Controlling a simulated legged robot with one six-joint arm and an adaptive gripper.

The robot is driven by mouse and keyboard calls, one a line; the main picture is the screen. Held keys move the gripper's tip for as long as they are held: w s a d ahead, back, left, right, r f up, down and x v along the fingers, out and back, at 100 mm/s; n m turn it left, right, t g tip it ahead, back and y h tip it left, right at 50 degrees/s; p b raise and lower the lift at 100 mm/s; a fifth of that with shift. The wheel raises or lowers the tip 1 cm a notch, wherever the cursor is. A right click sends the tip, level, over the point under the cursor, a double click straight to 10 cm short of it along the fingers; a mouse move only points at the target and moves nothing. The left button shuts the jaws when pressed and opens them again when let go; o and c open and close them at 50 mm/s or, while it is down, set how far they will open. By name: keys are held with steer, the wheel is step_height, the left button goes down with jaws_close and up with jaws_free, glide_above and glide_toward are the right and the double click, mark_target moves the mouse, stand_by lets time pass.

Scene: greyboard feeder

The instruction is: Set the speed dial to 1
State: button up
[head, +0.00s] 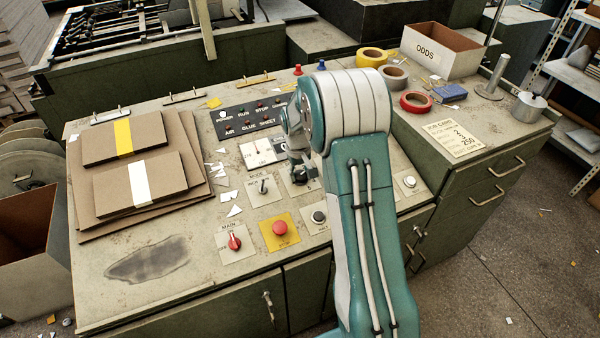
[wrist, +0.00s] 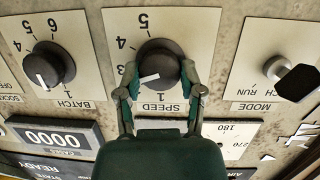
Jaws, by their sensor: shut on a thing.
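The speed dial (wrist: 158,66) is a round black knob with a white pointer mark, on a cream plate (wrist: 185,25) marked SPEED. The wrist view shows the plate upside down, with 5, 4 and 1 readable. The white mark points left and slightly down in that view, between the 4 and the 1; the number at its tip is hidden by a finger. My gripper (wrist: 159,80) is shut on the knob, one finger on each side. In the head view my gripper (head: 300,176) is over the speed plate and mostly hides the dial.
The batch dial (wrist: 48,67) and mode switch (wrist: 296,80) flank the speed plate. A counter (wrist: 50,138) reads 0000. In the head view, a red stop button (head: 280,229), a main switch (head: 234,241) and a black button (head: 319,216) are close by.

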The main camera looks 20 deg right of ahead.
steer(key=n, duration=0.3)
steer(key=n+h, duration=0.1)
steer(key=n, duration=0.3)
steer(key=shift+s+a+f+t, duration=0.1)
steer(key=shift+s+f+t, duration=0.1)
steer(key=shift+t, duration=0.2)
steer(key=n+t+h, duration=0.1)
steer(key=n, duration=0.5)
steer(key=shift+n, duration=0.3)
steer(key=o, duration=1.2)
steer(key=shift+c, duration=0.2)
steer(key=shift+r, duration=0.1)
steer(key=v, duration=1.2)
steer(key=shift+s+a, duration=0.15)
steer(key=shift+t, duration=0.3)
